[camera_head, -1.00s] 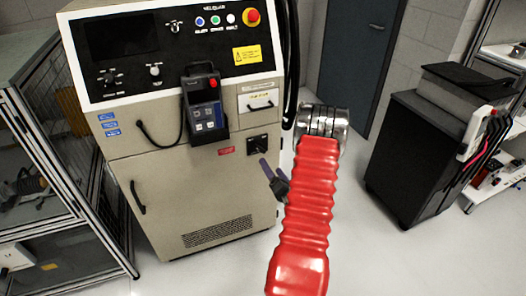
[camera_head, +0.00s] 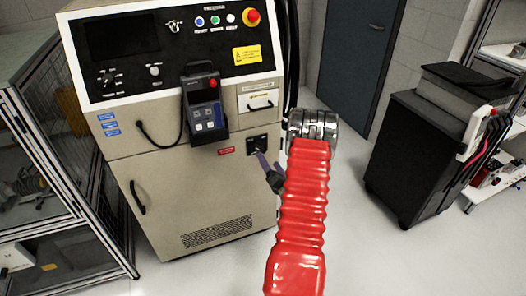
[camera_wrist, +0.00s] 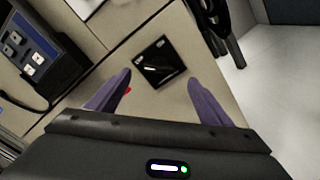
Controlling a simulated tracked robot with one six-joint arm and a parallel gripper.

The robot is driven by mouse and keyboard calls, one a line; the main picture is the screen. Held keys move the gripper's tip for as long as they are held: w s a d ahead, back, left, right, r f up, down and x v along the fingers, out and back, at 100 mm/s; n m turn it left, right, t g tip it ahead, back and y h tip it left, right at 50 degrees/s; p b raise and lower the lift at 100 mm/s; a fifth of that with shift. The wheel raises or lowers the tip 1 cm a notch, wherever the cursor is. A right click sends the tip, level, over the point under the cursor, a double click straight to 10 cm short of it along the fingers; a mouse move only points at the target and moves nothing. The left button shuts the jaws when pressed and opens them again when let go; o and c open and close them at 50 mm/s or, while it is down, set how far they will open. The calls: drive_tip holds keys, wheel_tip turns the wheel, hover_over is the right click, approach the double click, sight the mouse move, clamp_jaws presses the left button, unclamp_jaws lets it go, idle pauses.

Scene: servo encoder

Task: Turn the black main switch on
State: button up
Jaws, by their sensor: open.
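The black main switch (camera_wrist: 159,62) is a square black plate on the beige cabinet front, with a light-edged handle at its middle. In the wrist view it lies just beyond and between the two purple fingers of my gripper (camera_wrist: 160,90). The fingers are apart, with nothing between them. In the head view the switch plate (camera_head: 257,143) shows above my gripper (camera_head: 258,158), whose fingers overlap its lower edge in the picture. I cannot tell whether they touch it. My red arm sleeve hides part of the area to the right.
A teach pendant (camera_head: 205,103) hangs in a holder left of and above the switch. A red label (camera_head: 226,151) sits left of the switch. Black cables (camera_head: 291,60) run down the cabinet's right side. A dark cart (camera_head: 425,150) stands at right; the floor between is clear.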

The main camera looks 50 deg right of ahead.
sight(262, 150)
drive_tip(key=x, duration=0.8)
drive_tip(key=shift+w+d, duration=0.15)
drive_tip(key=shift+w, duration=0.1)
drive_tip(key=shift+c, duration=0.2)
drive_tip(key=c, duration=0.9)
drive_tip(key=shift+s+d, duration=0.1)
drive_tip(key=shift+d, duration=0.2)
drive_tip(key=shift+c, duration=0.4)
drive_tip(key=shift+a, duration=0.15)
drive_tip(key=shift+f, duration=0.1)
